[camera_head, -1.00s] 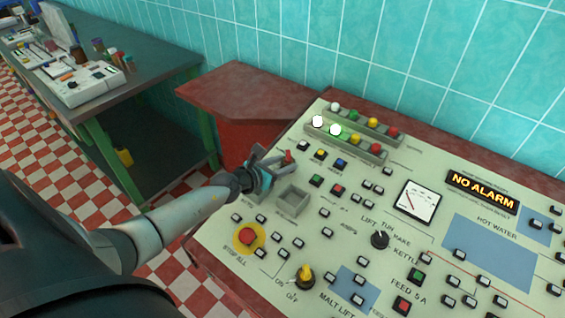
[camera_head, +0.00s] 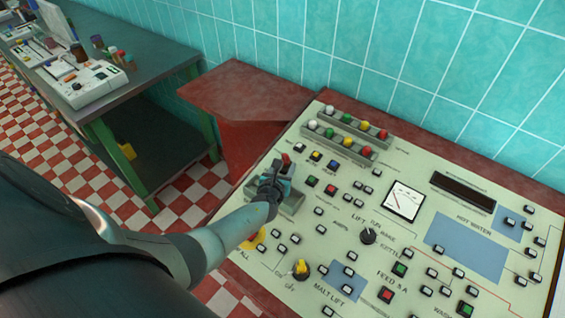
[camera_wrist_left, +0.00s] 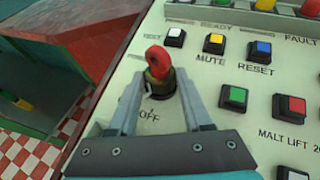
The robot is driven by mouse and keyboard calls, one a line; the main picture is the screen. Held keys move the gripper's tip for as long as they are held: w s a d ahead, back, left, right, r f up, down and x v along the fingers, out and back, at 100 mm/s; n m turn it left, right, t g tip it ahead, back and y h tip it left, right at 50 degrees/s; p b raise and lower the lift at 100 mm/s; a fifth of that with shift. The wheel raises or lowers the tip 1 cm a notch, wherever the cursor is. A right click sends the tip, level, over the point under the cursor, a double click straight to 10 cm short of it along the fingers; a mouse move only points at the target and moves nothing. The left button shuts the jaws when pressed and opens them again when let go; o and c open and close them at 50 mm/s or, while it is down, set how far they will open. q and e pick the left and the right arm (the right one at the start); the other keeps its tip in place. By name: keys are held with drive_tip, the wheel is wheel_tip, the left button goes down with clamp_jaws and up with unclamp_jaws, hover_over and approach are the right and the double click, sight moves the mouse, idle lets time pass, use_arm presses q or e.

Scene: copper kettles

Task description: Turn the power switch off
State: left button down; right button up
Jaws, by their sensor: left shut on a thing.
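The power switch is a red-topped key switch (camera_wrist_left: 157,68) on a dark round base, with the word OFF printed beside it in the left wrist view. Its red top (camera_head: 285,159) shows just past my left gripper (camera_head: 278,172) in the head view. My left gripper (camera_wrist_left: 160,88) is shut on the switch, one finger at each side of it. The gripper hides part of the switch base and nearby labels. The switch sits at the upper left of the pale control panel (camera_head: 420,175). My right gripper is not in view.
Yellow, white and blue buttons (camera_wrist_left: 262,50) sit close to the switch. A grey recessed box (camera_head: 292,203) lies beside the gripper. The display (camera_head: 464,191) is dark and the indicator lamps (camera_head: 345,142) look unlit. A red ledge (camera_head: 240,95) stands behind, left of the panel.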

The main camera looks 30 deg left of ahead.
use_arm(q)
drive_tip(key=shift+w+d+n+g+y, duration=0.1)
drive_tip(key=shift+d+n+g+y, duration=0.15)
drive_tip(key=shift+n+y, duration=0.45)
drive_tip(key=shift+w+d+n+g+y, duration=0.1)
drive_tip(key=shift+n+g+y, duration=0.45)
drive_tip(key=shift+n+y, duration=0.65)
drive_tip(key=shift+n, duration=0.1)
drive_tip(key=shift+c, duration=1.7)
unclamp_jaws()
